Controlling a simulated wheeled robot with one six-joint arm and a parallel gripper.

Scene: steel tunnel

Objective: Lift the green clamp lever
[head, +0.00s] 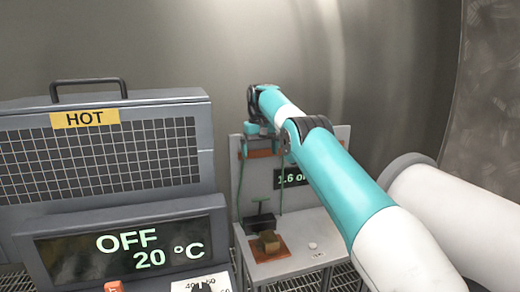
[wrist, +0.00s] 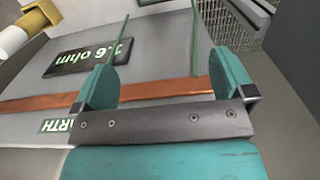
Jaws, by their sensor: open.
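My gripper (wrist: 163,70) is open, with teal fingers apart and nothing between them. In the head view my gripper (head: 262,138) is high at the upright grey panel, close to the copper bar (head: 242,154). The bar also shows in the wrist view (wrist: 160,101), running across behind the fingers. Two thin green cables hang at the panel, the left one (head: 239,185) and the right one (head: 282,195). A small dark clamp-like part (head: 260,221) stands low on the bench, below my gripper.
The panel's display (wrist: 90,55) reads 1.6 ohm. A large HOT unit (head: 100,150) with an OFF, 20 °C display (head: 135,246) stands left. A curved wall lies behind.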

